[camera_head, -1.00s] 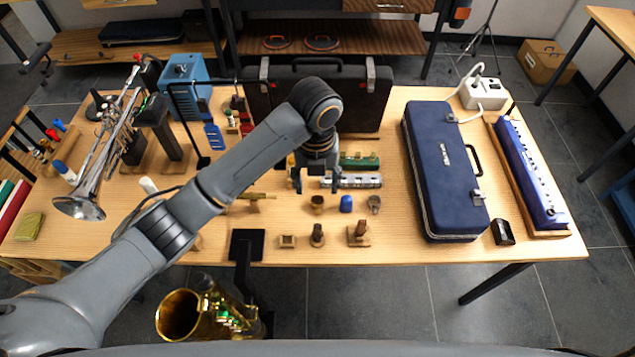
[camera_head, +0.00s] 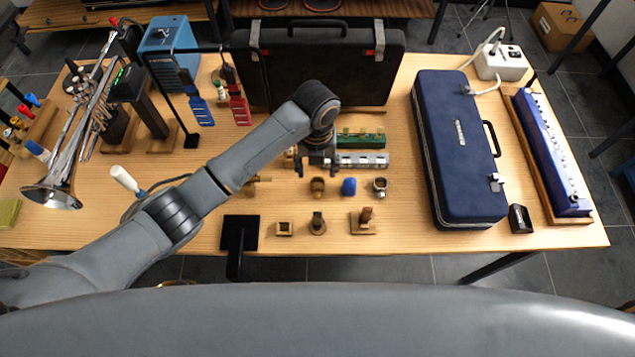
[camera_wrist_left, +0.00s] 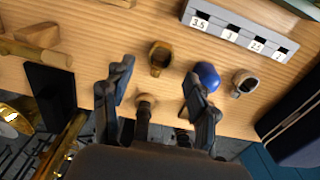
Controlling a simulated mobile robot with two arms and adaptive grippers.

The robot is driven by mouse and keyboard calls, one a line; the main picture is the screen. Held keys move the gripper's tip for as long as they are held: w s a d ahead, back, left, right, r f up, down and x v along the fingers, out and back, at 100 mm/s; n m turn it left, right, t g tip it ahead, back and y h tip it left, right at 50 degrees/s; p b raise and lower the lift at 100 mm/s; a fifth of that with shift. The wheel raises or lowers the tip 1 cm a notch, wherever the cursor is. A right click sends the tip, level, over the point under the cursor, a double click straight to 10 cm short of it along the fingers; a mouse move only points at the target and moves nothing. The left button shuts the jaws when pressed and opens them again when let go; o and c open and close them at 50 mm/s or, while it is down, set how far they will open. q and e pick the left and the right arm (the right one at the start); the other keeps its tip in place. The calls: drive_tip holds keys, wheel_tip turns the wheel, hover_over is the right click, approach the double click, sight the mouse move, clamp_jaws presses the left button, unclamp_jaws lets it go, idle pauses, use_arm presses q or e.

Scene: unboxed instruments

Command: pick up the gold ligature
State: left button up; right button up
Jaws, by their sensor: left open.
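The gold ligature (camera_head: 317,187) is a small gold-brown ring standing on the wooden table, left of a blue cap (camera_head: 349,187) and a silver ligature (camera_head: 380,186). My left gripper (camera_head: 317,172) is open and empty, pointing down just behind the gold ligature in the head view. In the left wrist view, the gold ligature (camera_wrist_left: 160,58) shows between the lines of the two open fingers (camera_wrist_left: 158,75), slightly beyond their tips. The blue cap (camera_wrist_left: 208,76) is near the right fingertip there. I cannot tell the gripper's exact height. My right gripper is not in view.
Small wooden stands (camera_head: 284,229) and a stand with a brown piece (camera_head: 362,222) are in front. A labelled grey reed holder (camera_wrist_left: 240,33) lies behind. A blue case (camera_head: 458,150) is to the right, a black case (camera_head: 318,65) at the back, a trumpet (camera_head: 75,145) at left.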

sight(317, 188)
use_arm(q)
drive_tip(key=shift+s+f, duration=0.15)
drive_tip(key=shift+f, duration=0.5)
wheel_tip(317, 188, down, 4)
drive_tip(key=shift+d+f+p, duration=0.1)
drive_tip(key=shift+f+p, duration=0.05)
drive_tip(key=shift+p, duration=0.45)
drive_tip(key=shift+c, duration=0.4)
clamp_jaws()
